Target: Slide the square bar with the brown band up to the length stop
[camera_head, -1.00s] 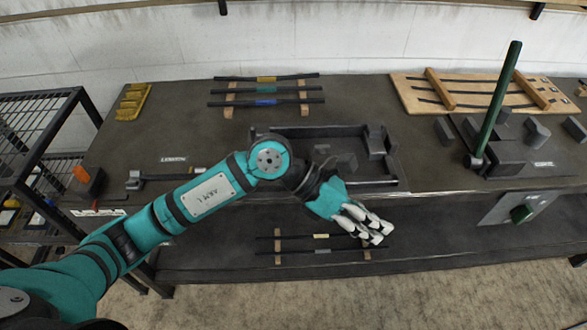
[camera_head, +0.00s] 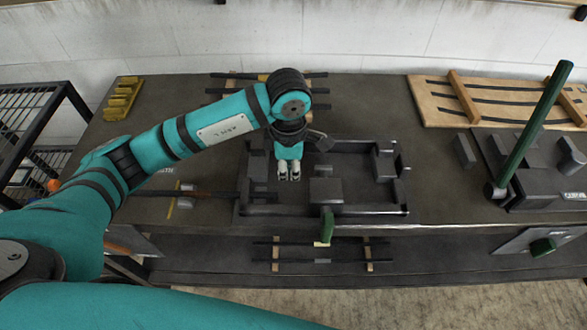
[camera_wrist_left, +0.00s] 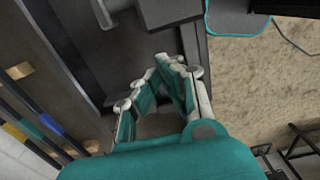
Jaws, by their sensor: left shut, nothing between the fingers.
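My left gripper (camera_head: 289,176) points down over the left part of a dark tray-like fixture (camera_head: 355,212), its fingers together and empty. The wrist view shows the same closed fingers (camera_wrist_left: 165,66) beside dark fixture walls. My right gripper is out of view.
A green handle (camera_head: 327,224) stands at the fixture's front. A long green lever (camera_head: 535,128) rises from a machine at the right. A wooden board (camera_head: 435,100) with bars lies behind. A lower rack (camera_head: 276,253) holds more bars. A yellow holder (camera_head: 122,98) stands back left.

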